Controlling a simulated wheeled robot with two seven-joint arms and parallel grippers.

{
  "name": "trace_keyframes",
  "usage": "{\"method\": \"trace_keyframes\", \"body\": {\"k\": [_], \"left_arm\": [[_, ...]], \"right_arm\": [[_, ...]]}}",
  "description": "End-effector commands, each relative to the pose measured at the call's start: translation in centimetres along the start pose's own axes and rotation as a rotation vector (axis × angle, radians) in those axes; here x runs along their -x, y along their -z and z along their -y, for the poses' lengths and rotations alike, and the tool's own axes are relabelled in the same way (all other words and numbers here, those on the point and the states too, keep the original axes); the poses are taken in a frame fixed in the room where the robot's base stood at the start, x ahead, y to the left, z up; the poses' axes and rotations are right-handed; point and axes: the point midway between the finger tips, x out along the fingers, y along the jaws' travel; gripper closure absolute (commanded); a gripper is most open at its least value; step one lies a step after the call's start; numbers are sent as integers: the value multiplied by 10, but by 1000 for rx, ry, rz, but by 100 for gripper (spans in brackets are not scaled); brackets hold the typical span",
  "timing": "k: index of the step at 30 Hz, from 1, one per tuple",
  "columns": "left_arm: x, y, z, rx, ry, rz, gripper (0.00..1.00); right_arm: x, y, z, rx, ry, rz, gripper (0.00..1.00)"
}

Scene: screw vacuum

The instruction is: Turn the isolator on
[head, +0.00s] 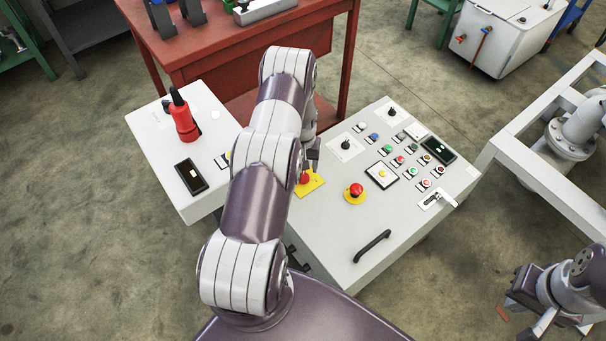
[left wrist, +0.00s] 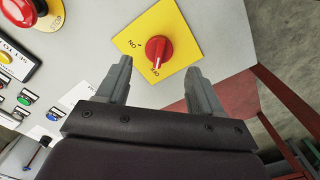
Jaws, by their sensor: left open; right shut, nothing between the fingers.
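The isolator is a red rotary knob (left wrist: 158,49) on a yellow plate (left wrist: 180,25) with ON and OFF marks. In the left wrist view the knob's pointer lies toward the OFF mark. In the head view the knob (head: 304,177) is partly covered by my left arm. My left gripper (left wrist: 157,76) is open, with its two fingers apart on either side of the knob, and the knob appears just past the fingertips. I see no contact. My right gripper (head: 518,312) is shut and empty at the lower right, well away from the panel.
The grey control panel (head: 335,240) carries a red emergency stop (head: 355,190) close to the isolator, plus several coloured buttons and a black handle (head: 371,246). A red table (head: 225,50) is behind.

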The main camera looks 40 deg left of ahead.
Motion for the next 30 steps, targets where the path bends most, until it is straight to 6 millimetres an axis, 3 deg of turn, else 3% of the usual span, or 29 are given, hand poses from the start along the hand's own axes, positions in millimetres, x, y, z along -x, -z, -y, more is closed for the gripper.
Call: {"method": "trace_keyframes", "body": {"k": [3, 7, 18, 20, 23, 24, 30], "left_arm": [[-26, 0, 0, -1, 0, 0, 34], [-41, 0, 0, -1, 0, 0, 34], [-48, 0, 0, -1, 0, -2, 34], [-48, 0, 0, -1, 0, -1, 50], [-48, 0, 0, -1, 0, -1, 82], [-48, 0, 0, -1, 0, -1, 88], [-48, 0, 0, -9, 0, -1, 88]], "right_arm": [[-6, -1, 0, 0, 0, 0, 100], [-9, -1, 0, 0, 0, 0, 100], [-9, -1, 0, 0, 0, 0, 100], [-9, -1, 0, 0, 0, 0, 100], [-9, -1, 0, 0, 0, 0, 100], [-9, -1, 0, 0, 0, 0, 100], [-10, -1, 0, 0, 0, 0, 100]]}}
